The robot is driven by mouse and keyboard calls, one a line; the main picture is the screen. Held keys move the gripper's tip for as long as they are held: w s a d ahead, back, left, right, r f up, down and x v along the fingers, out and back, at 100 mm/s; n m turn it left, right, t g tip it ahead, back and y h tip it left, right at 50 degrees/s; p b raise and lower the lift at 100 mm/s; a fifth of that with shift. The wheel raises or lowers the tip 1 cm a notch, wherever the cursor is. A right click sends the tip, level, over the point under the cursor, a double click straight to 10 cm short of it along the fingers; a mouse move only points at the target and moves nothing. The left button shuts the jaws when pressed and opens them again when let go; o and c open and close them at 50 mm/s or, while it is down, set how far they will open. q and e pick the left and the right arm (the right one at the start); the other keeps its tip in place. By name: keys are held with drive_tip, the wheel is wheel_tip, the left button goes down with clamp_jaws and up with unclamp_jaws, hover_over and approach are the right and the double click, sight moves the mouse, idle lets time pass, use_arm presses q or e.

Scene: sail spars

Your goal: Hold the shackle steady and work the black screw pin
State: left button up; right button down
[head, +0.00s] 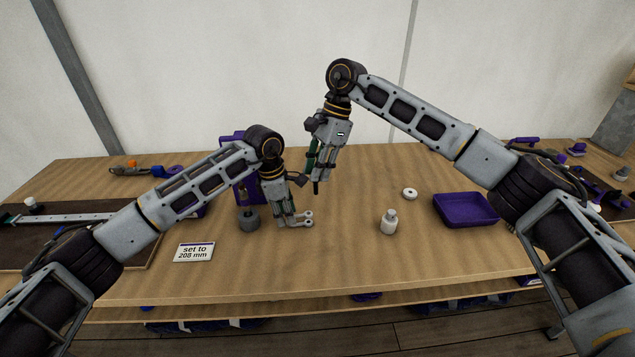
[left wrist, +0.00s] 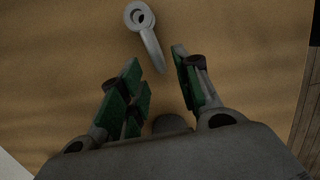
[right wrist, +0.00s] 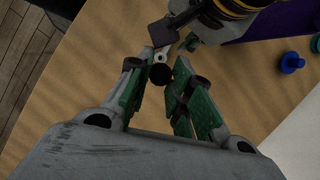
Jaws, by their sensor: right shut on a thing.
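The grey shackle (head: 305,218) is low over the bench in the head view, at the fingertips of my left gripper (head: 288,222). In the left wrist view, the shackle's eye (left wrist: 140,17) lies beyond the fingers (left wrist: 157,60), which stand apart with its shank reaching toward the gap. Contact with the fingers cannot be told. My right gripper (head: 321,176) is above and right of the shackle, pointing down, shut on the black screw pin (head: 316,188). The pin's round dark end (right wrist: 158,75) shows between the right fingertips (right wrist: 160,62). The pin is apart from the shackle.
A "set to 208 mm" card (head: 194,252) lies front left. Front middle is clear.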

use_arm(q)
wheel_tip(320, 180, up, 11)
drive_tip(key=a, duration=0.1)
drive_tip(key=shift+f, duration=0.15)
drive_tip(key=shift+a, duration=0.1)
idle(0.5)
